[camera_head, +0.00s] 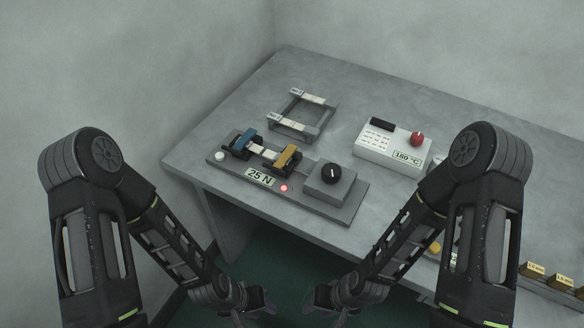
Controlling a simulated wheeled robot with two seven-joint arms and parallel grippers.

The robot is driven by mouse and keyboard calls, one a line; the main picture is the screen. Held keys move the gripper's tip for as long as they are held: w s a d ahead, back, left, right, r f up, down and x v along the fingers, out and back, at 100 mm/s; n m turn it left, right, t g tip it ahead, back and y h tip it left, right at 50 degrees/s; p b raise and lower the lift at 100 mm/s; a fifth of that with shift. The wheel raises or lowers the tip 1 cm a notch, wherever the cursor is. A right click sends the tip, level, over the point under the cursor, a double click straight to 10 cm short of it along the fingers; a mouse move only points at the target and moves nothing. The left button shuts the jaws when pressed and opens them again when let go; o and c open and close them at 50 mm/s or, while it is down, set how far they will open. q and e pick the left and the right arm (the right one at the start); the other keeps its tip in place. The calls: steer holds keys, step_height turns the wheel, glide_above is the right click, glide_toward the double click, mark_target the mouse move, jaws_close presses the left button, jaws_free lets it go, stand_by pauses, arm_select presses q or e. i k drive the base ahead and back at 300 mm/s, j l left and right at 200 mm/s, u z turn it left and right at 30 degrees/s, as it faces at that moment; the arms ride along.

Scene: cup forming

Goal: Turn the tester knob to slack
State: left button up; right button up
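The tester (350,209) is a long grey base on the table, near its front-left edge. Its black knob (331,174) sits on a raised grey block at the right end, with a small pale mark on it; I cannot read any labels. A display (261,177) reads 25 N, and a red light (284,188) glows beside it. A blue clamp (244,140) and a yellow clamp (287,157) hold a pale strip (264,152) between them. My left gripper (266,303) and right gripper (318,301) are low in front of the table, apart from the tester; their finger openings are unclear.
A white box (391,148) with a red knob and a 180 °C label stands right of the tester. A grey frame (302,113) with pale strips lies behind it. A rack with yellow-topped items (560,282) is at the far right. My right arm covers part of the table.

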mark_target(331, 173)
steer(key=z, duration=1.5)
steer(key=k+l+z, duration=0.15)
steer(key=k, duration=0.35)
steer(key=l, duration=0.1)
